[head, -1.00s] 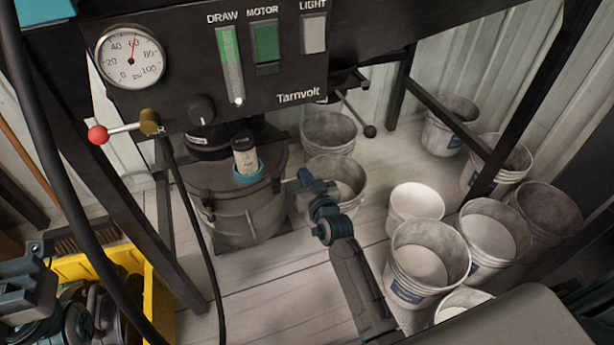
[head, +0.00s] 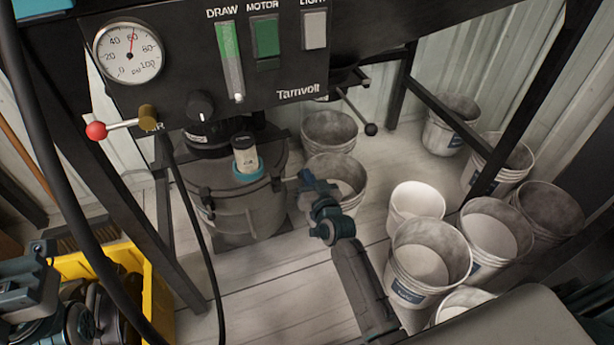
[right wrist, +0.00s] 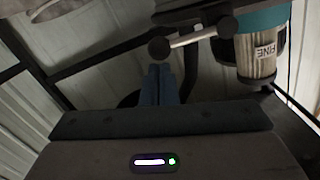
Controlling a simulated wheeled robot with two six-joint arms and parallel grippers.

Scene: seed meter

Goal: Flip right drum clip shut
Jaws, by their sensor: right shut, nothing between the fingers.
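The grey drum (head: 248,215) stands on the floor under the panel, with a teal-ringed cartridge (head: 246,158) on top. A clip (head: 207,198) shows on its left side. The right clip cannot be made out clearly near my right gripper. My right gripper (head: 304,176) is just right of the drum's upper side; whether it touches is unclear. In the right wrist view its blue fingers (right wrist: 160,85) are together and empty. Beyond them are a ball-ended lever (right wrist: 185,42) and a cylinder marked FINE (right wrist: 257,55). My left gripper (head: 28,275) is at the lower left, its jaws unclear.
A black panel (head: 290,92) with gauge and switches overhangs the drum. A ball-ended lever (head: 358,115) hangs below it. A bucket (head: 350,172) stands close behind my right gripper. Several buckets (head: 430,255) fill the right. A yellow crate (head: 158,300) is at lower left.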

